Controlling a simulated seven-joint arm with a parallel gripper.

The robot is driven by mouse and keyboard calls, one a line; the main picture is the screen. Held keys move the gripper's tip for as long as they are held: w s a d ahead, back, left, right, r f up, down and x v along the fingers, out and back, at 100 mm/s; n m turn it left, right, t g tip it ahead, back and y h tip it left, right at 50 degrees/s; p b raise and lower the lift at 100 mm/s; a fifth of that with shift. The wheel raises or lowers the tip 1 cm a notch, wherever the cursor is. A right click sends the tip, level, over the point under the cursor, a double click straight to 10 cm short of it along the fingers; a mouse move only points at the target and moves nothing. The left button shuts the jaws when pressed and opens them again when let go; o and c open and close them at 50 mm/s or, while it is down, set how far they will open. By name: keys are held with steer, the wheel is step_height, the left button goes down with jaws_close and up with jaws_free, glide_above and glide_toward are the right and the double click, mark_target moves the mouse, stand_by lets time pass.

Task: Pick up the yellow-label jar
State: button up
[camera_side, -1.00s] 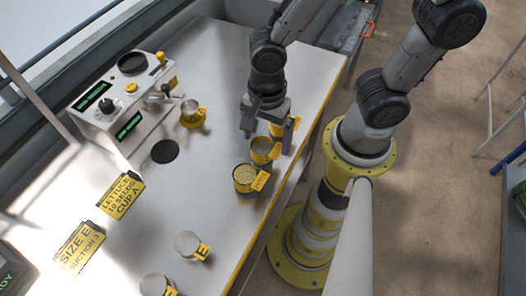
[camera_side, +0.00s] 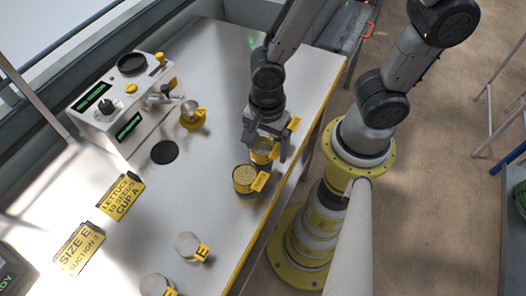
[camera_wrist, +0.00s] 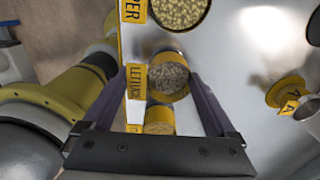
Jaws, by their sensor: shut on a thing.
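Three seed jars with yellow labels stand in a row along the table's right edge. The middle jar (camera_side: 262,151) is filled with greyish seed, and its label reads like "LETTUCE" in the wrist view (camera_wrist: 168,78). My gripper (camera_side: 265,146) is around this middle jar, one finger on each side, shut on it. The jar appears still at table level. The pepper jar (camera_side: 244,179), with pale yellow seed, stands just in front and also shows at the top of the wrist view (camera_wrist: 180,12). The third jar (camera_wrist: 160,120) is behind, partly hidden by my gripper.
A white seeder machine (camera_side: 120,105) stands at the back left, with a yellow cup marked A (camera_side: 192,117) beside it. Yellow signs (camera_side: 120,197) stand on the left. Two metal cups (camera_side: 188,246) are at the front.

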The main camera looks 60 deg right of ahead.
steer(key=shift+r, duration=0.15)
step_height(320, 180, up, 9)
steer(key=w+d+f+n, duration=0.2)
steer(key=w+d, duration=0.3)
steer(key=w, duration=0.1)
steer(key=w+d+f+n, duration=0.2)
steer(key=w+d+n, duration=0.1)
steer(key=w+d, duration=0.2)
steer(key=w+d+f+n, duration=0.2)
steer(key=w+d, duration=0.4)
steer(key=w, duration=0.3)
steer(key=shift+w+d+n, duration=0.1)
steer(key=shift+w+n, duration=0.1)
steer(key=shift+n, duration=0.2)
steer(key=w+n, duration=0.1)
steer(key=n, duration=0.1)
steer(key=w+d+n, duration=0.1)
steer(key=n, duration=0.1)
steer(key=w+n, duration=0.1)
steer(key=n, duration=0.1)
steer(key=shift+w+d, duration=0.35)
steer(key=shift+d, duration=0.05)
steer(key=shift+w+r+n, duration=0.15)
steer(key=shift+w+n, duration=0.05)
steer(key=shift+n, duration=1.9)
